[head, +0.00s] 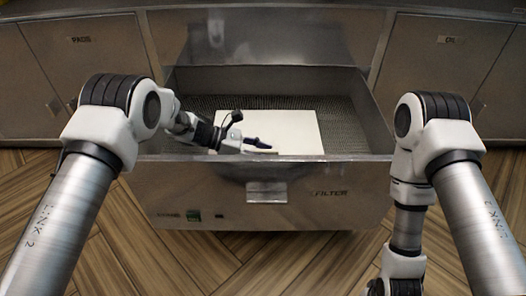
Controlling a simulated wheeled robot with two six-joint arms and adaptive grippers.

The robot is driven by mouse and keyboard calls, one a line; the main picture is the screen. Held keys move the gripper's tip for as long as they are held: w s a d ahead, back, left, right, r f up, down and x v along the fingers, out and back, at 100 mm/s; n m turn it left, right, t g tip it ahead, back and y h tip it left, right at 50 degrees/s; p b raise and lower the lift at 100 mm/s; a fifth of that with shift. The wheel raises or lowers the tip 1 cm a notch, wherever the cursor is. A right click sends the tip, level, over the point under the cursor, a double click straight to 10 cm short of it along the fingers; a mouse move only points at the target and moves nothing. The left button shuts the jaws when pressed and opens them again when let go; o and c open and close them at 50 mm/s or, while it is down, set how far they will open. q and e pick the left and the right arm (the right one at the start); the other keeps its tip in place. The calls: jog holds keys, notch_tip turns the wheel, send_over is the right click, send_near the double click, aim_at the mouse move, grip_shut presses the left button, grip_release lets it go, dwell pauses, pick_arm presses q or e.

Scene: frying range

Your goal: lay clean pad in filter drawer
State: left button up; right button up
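The filter drawer (165,190) is a metal box pulled out from the range, with "FILTER" on its front. My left gripper (268,147) reaches into the drawer from the left, at the pad's front left part. Its dark finger overlaps the pad in the view; whether the fingers grip the pad's edge or only rest by it is not clear. My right gripper (396,287) hangs low outside the drawer, at the bottom edge, mostly cut off.
The wooden floor (270,265) in front is clear.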

pick_arm(q)
jog(key=shift+r, duration=0.3)
jog(key=p+v, duration=0.5)
jog(key=v, duration=0.6)
jog(key=shift+a+r, duration=0.1)
jog(key=shift+a, duration=0.35)
